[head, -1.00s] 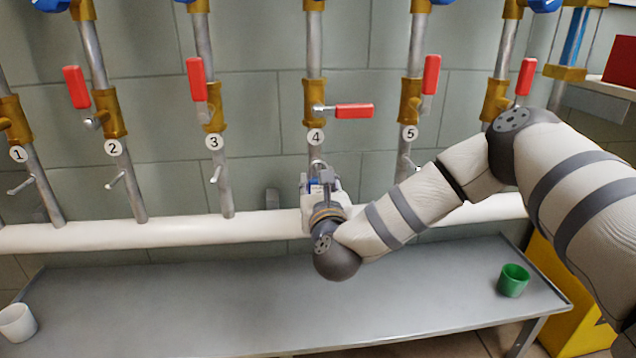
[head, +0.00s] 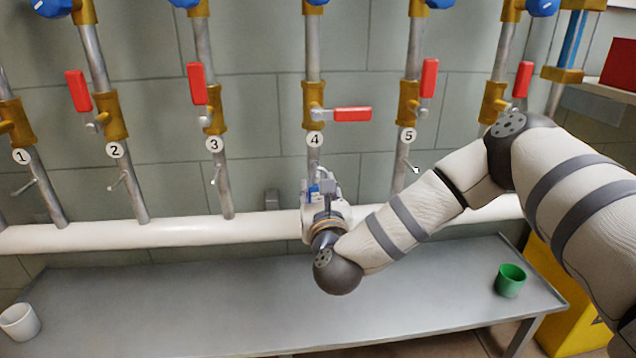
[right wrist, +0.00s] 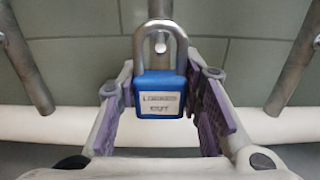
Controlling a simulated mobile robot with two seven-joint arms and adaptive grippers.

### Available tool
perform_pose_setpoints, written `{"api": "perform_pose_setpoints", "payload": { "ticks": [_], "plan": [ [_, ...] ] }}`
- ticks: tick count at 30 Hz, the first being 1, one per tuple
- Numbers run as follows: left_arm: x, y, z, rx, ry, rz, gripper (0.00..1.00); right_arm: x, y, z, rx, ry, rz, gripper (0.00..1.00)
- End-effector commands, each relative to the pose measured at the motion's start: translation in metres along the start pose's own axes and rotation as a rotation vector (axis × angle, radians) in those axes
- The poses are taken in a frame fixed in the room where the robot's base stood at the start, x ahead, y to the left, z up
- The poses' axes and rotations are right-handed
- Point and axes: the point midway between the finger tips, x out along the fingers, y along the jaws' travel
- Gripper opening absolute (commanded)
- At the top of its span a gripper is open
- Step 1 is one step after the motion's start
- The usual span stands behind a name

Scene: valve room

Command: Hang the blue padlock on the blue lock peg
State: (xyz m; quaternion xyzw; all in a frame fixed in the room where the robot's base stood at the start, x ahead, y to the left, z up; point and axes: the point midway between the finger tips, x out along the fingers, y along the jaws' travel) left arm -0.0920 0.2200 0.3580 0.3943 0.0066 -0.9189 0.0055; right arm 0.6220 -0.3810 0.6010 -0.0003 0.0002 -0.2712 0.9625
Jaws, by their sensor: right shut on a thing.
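My right gripper (head: 322,192) is in front of the lower part of pipe 4 and is shut on the blue padlock (right wrist: 160,94). The padlock is upright, its body between the finger pads and its steel shackle pointing up. In the right wrist view a metal peg end (right wrist: 160,46) shows inside the shackle loop, in front of the pipe. I cannot tell whether the peg passes through the loop or is only behind it. No peg looks blue. In the head view my gripper hides this peg and most of the padlock. My left gripper is not in view.
Red-handled valves stand on numbered pipes above a white horizontal pipe (head: 170,234). Valve 4's handle (head: 352,114) is horizontal. Bare pegs, such as pipe 2's (head: 118,181), stick out nearby. A grey bench (head: 180,300) below holds a white cup (head: 20,322) and a green cup (head: 510,280).

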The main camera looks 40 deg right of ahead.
Motion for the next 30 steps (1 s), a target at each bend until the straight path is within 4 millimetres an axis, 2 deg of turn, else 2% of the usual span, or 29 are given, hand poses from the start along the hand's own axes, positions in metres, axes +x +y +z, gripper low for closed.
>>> {"api": "perform_pose_setpoints", "payload": {
  "ticks": [21, 30],
  "plan": [
    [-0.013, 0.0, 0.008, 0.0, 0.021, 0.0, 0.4, -0.047, 0.0, 0.001, 0.001, 0.0, 0.0, 0.02],
    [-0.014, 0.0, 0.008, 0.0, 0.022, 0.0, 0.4, -0.053, 0.0, 0.0, 0.001, -0.001, -0.001, 0.02]
  ]
}}
